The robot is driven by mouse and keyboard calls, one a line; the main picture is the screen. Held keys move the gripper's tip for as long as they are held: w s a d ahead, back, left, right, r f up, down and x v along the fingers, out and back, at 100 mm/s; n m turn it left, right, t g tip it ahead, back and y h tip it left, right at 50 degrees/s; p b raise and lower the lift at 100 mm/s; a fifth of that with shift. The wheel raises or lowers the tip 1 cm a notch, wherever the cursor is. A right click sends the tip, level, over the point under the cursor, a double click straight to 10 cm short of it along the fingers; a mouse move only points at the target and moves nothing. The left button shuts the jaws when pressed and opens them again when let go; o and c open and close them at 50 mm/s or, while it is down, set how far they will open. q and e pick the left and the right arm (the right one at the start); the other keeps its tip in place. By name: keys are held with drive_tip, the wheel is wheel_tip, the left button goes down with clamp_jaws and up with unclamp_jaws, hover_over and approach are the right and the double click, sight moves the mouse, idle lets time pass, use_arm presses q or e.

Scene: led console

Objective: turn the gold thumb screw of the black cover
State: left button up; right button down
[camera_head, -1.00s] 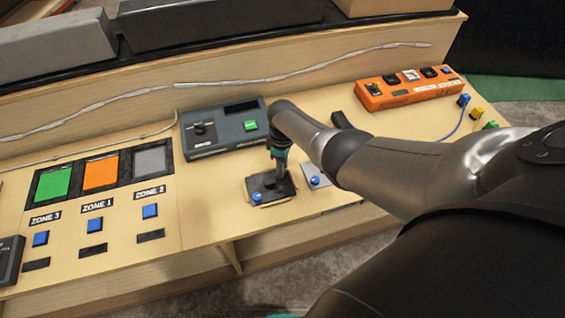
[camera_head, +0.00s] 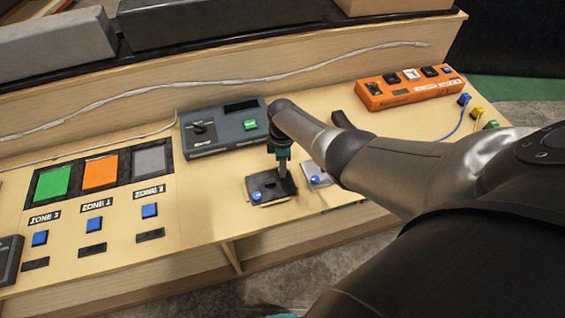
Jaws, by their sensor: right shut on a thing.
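The black cover (camera_head: 267,187) lies flat on the wooden console, with a blue button (camera_head: 257,197) at its front left corner. My right gripper (camera_head: 283,174) points straight down over the right part of the cover, its fingertips at the cover's top. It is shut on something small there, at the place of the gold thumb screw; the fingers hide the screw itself. My left gripper is not in view.
A grey box (camera_head: 219,129) with a knob and green button stands just behind the cover. A silver plate (camera_head: 317,176) with a blue button lies close right. An orange box (camera_head: 408,88) is at the back right. Zone panels (camera_head: 101,171) are at left.

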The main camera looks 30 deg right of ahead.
drive_tip(key=shift+s+a+f, duration=0.1)
drive_tip(key=shift+s+f, duration=0.15)
drive_tip(key=shift+s, duration=0.05)
drive_tip(key=c, duration=1)
unclamp_jaws()
drive_tip(key=o, duration=0.4)
drive_tip(key=shift+w+r, duration=0.1)
drive_tip(key=shift+w, duration=0.15)
drive_tip(key=shift+r, duration=0.1)
wheel_tip(320, 180, up, 15)
drive_tip(key=p, duration=0.6)
drive_tip(key=shift+p, duration=0.4)
